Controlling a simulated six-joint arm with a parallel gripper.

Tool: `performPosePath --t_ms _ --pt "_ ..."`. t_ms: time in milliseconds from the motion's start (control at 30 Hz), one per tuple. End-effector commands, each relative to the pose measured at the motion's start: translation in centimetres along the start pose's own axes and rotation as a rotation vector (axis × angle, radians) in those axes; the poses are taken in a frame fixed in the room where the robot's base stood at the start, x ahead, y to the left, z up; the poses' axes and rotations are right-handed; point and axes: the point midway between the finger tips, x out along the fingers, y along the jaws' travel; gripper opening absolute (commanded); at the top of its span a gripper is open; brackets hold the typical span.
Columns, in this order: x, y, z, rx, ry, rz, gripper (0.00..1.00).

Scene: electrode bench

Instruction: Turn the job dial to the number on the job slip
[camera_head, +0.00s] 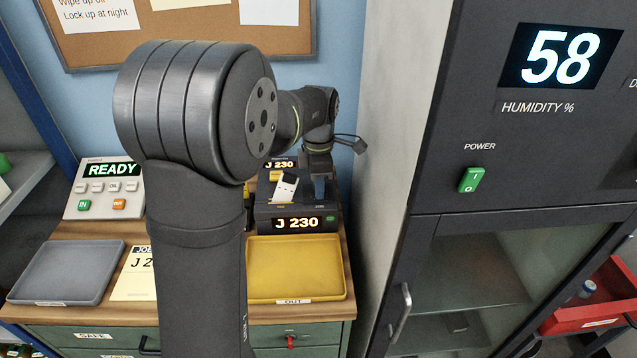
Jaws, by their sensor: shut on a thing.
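The black job unit (262,212) stands at the back of the bench, and its front display (297,223) reads "J 230". A second display (281,164) behind it also reads 230. My gripper (319,190) points down at the unit's right top side, shut on what appears to be the job dial. The fingers cover the dial, so its shape and setting mark are hidden.
A grey tray (66,299) lies at left and a yellow OUT tray (297,294) in front of the unit. A button panel (101,203) shows READY. A tall dark cabinet (478,190) stands close at right, its humidity display reading 58. My arm crosses the middle.

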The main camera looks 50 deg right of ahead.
Motion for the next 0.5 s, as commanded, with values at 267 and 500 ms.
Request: performPosePath --t_ms 267,500 --pt "-0.15 0.08 0.01 -0.188 -0.001 0.003 0.06" --pt "-0.15 0.08 0.01 -0.281 -0.002 0.003 0.06"
